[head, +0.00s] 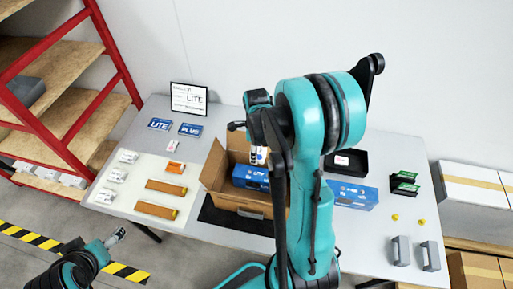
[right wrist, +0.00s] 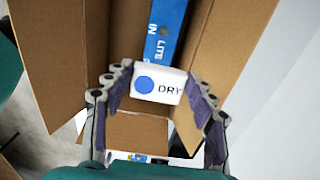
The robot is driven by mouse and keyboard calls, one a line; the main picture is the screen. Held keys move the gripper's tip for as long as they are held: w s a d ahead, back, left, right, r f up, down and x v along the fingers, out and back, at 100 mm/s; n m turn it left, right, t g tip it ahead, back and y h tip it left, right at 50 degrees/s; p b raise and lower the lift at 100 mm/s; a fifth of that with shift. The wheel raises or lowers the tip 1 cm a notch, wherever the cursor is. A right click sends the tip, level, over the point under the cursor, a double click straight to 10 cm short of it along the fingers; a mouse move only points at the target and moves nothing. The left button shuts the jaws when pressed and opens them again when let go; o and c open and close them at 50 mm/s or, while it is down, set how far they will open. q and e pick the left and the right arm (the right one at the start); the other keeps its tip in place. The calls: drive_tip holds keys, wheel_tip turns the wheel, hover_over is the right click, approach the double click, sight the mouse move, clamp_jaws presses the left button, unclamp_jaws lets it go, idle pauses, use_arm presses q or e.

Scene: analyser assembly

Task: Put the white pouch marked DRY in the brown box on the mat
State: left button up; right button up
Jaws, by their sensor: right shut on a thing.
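The white pouch marked DRY (right wrist: 172,88), with a blue dot, is between the fingers of my right gripper (right wrist: 158,95), which is shut on it. In the right wrist view it is over the open brown box (right wrist: 65,55), with a blue LITE carton (right wrist: 165,35) beyond it. In the head view the brown box (head: 255,202) stands with flaps open on a dark mat (head: 213,216), with the blue carton (head: 250,177) inside. My right arm hides part of the box. My left gripper (head: 117,236) is off the table at lower left; its opening is too small to judge.
White packets (head: 117,175) and orange-brown strips (head: 157,210) lie on a pale sheet at left. A blue carton (head: 352,195), a black tray (head: 347,163), green parts (head: 405,183) and grey blocks (head: 430,256) are at right. A red-framed shelf (head: 45,125) stands left.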

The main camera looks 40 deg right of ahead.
drive_tip(key=b, duration=0.8)
hover_over(256, 173)
wheel_tip(256, 173, down, 11)
drive_tip(key=shift+s+f, duration=0.1)
drive_tip(key=shift+f, duration=0.05)
drive_tip(key=shift+f+b, duration=0.9)
drive_tip(key=shift+f, duration=0.05)
drive_tip(key=shift+f, duration=0.25)
drive_tip(key=o, duration=1)
drive_tip(key=shift+r, duration=0.1)
drive_tip(key=shift+r+p, duration=4.1)
drive_tip(key=shift+r, duration=1.8)
